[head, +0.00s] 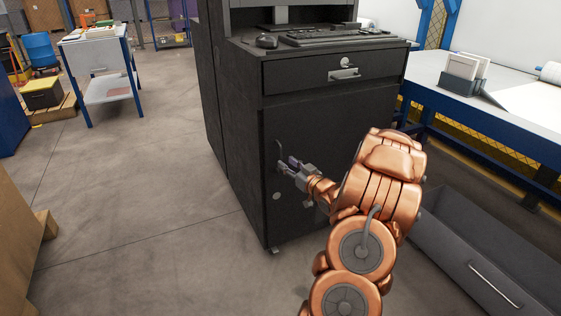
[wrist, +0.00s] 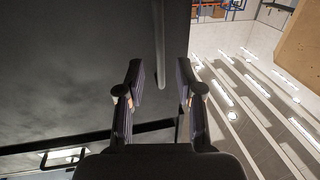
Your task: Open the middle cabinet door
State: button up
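The black cabinet's lower door (head: 315,125) is closed, below a closed drawer (head: 330,70). A slim vertical handle (head: 279,150) is on the door's left side; its lower part is hidden by my gripper. My gripper (head: 287,165) is at the handle, reaching in from the right. In the wrist view, the two fingers of my gripper (wrist: 160,82) are apart, with the grey handle bar (wrist: 159,45) showing ahead in the gap between them. I cannot tell whether a finger touches the handle.
A keyboard (head: 335,36) and mouse (head: 266,41) lie on the cabinet's top. A grey drawer box (head: 470,245) stands low at the right, below a blue-framed workbench (head: 440,85). The floor (head: 150,190) left of the cabinet is clear. A wooden box edge (head: 20,220) is at the left.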

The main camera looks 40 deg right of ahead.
aim_at(281, 159)
jog(key=shift+w+d+b, duration=0.15)
jog(key=shift+w+b, duration=0.05)
jog(key=shift+w, duration=1)
jog(key=shift+w+d+b, duration=0.15)
jog(key=shift+w, duration=1)
jog(key=shift+c, duration=0.4)
grip_shut()
